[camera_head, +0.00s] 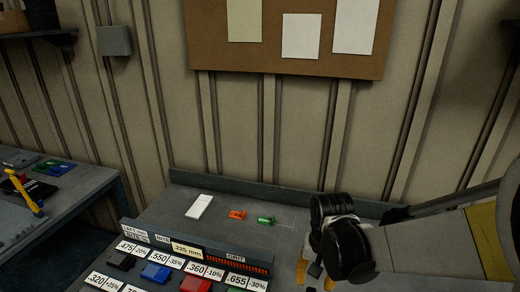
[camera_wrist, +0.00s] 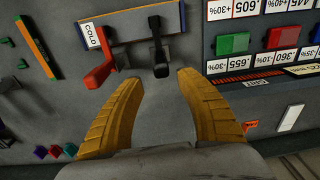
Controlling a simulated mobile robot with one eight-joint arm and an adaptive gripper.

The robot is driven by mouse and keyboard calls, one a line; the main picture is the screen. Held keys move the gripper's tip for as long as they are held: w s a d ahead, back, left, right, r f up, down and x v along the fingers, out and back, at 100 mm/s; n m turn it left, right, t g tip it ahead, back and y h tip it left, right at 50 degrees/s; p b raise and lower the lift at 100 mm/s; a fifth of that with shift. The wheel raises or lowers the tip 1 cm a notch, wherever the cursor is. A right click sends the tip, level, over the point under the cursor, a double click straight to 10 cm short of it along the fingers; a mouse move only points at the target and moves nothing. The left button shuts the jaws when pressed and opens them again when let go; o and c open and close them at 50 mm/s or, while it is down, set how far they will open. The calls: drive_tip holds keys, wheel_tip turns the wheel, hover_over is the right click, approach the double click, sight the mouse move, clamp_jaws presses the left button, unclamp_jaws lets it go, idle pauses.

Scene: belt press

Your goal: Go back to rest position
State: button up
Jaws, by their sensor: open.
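My gripper (camera_wrist: 160,82) is open and empty in the wrist view, its two ribbed yellow fingers spread apart over a grey panel. A red lever (camera_wrist: 95,72) and a black lever (camera_wrist: 158,50) stand just beyond the fingertips, near a label reading COLD (camera_wrist: 92,36). I cannot tell whether the fingertips touch either lever. In the head view my gripper (camera_head: 315,272) is at the lower right, partly hidden by my dark wrist, with only bits of yellow finger showing.
The grey bench (camera_head: 160,212) holds a white block (camera_head: 199,206), an orange piece (camera_head: 236,214) and a green piece (camera_head: 265,220). Black (camera_head: 121,261), blue (camera_head: 156,272) and red (camera_head: 194,284) blocks sit by number labels. A corkboard (camera_head: 230,57) hangs behind; another table (camera_head: 100,195) stands left.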

drive_tip(key=s+d+n+t+b, duration=0.3)
drive_tip(key=s+t+b, duration=0.3)
drive_tip(key=s+b, duration=0.3)
drive_tip(key=shift+s+f+t+b, duration=0.15)
drive_tip(key=shift+f+t+b, duration=0.15)
drive_tip(key=shift+b, duration=1.8)
idle(1.1)
